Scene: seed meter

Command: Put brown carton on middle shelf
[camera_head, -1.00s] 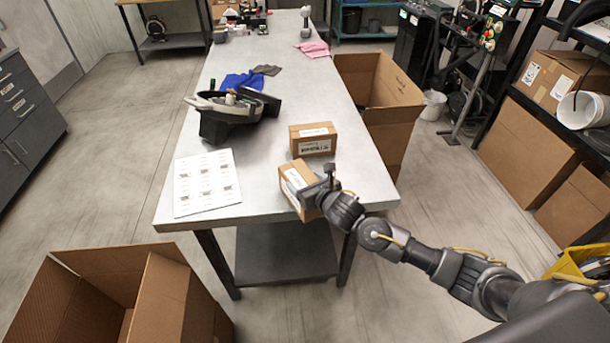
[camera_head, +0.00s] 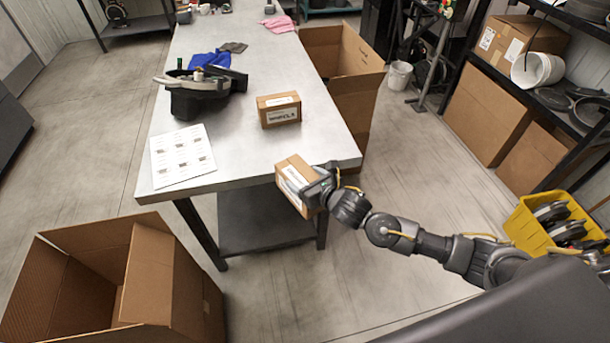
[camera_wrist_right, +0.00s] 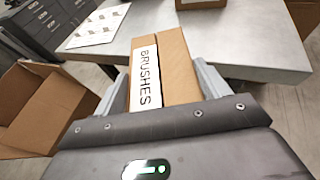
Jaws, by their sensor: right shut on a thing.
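My right gripper (camera_head: 322,187) is shut on a brown carton (camera_head: 291,178) with a white label. In the right wrist view the carton (camera_wrist_right: 170,70) sits between the two fingers, and its label reads BRUSHES. In the head view the held carton shows at the front right edge of the metal table (camera_head: 240,160). A second brown carton (camera_head: 279,109) with a white label stands on the table behind it. A rack at the right has dark shelves (camera_head: 560,118); a carton (camera_head: 520,45) and a white bucket (camera_head: 538,69) are on it. My left gripper is out of view.
An open cardboard box (camera_head: 190,290) stands on the floor at front left, another (camera_head: 355,110) beyond the table's right side. A yellow bin (camera_head: 530,228) with dark parts is at right. A dark seed meter part (camera_head: 200,95) and a white sheet (camera_head: 182,156) lie on the table.

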